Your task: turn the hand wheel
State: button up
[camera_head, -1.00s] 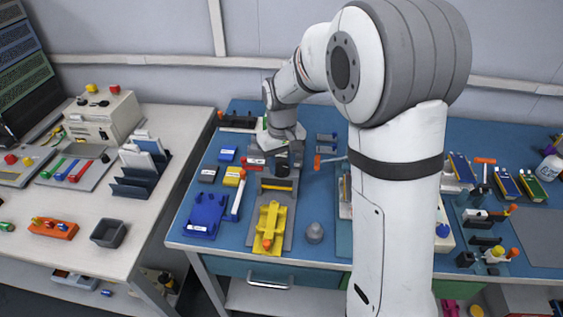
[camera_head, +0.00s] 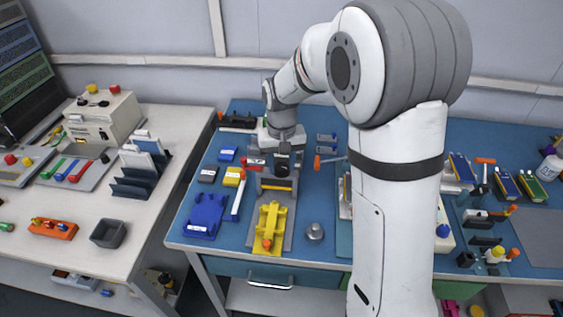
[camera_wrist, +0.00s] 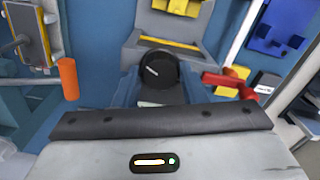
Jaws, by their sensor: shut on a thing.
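The hand wheel (camera_wrist: 158,74) is a round black knob with a pale mark on its face, in the middle of the wrist view. It belongs to a grey fixture (camera_wrist: 195,24) with a yellow bar (camera_wrist: 168,43). My gripper (camera_head: 283,165) is pointed down at the wheel, at the fixture's far end in the head view. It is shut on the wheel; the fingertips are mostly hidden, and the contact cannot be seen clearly.
A red-handled part (camera_wrist: 222,82) lies close to the wheel, and an orange-handled tool (camera_wrist: 67,78) lies on the other side. A yellow holder (camera_head: 270,226), a blue tray (camera_head: 206,214) and a grey knob-like weight (camera_head: 314,232) stand nearer the table's front edge.

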aim_at(282, 166)
jog(key=o, duration=1)
jog(key=shift+r, duration=0.15)
notch_tip(282, 166, up, 8)
jog(key=shift+f, duration=0.2)
jog(key=s+d+t, duration=0.1)
jog(key=s+d, duration=0.2)
jog(key=s, duration=0.4)
jog(key=s+d, duration=0.4)
jog(key=s, duration=0.3)
jog(key=s+d+r+m+t, duration=0.1)
jog(key=s+d, duration=0.3)
jog(key=s, duration=0.3)
jog(key=shift+s+t, duration=0.3)
